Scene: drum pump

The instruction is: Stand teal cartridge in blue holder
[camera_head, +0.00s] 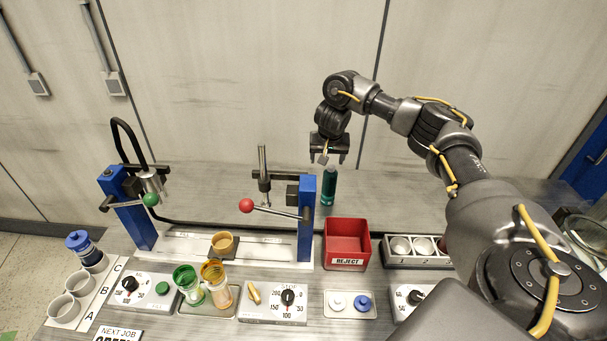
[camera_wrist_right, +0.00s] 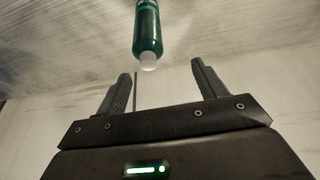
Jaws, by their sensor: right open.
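The teal cartridge (camera_head: 329,188) stands upright on the bench behind the red bin. In the right wrist view the cartridge (camera_wrist_right: 148,32) shows its white tip toward my right gripper, just beyond the fingertips. My right gripper (camera_head: 328,158) points down above the cartridge. It is open and empty, with its two fingers apart in the wrist view (camera_wrist_right: 161,75). I cannot pick out a blue holder for certain; two blue uprights stand on the bench, one left (camera_head: 140,220) and one in the middle (camera_head: 306,220). My left gripper is not in view.
The red REJECT bin (camera_head: 348,262) stands in front of the cartridge. A red-knobbed lever (camera_head: 247,205) sticks out left of the middle upright. Green and amber jars (camera_head: 188,282) stand at front left. The bench behind is clear.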

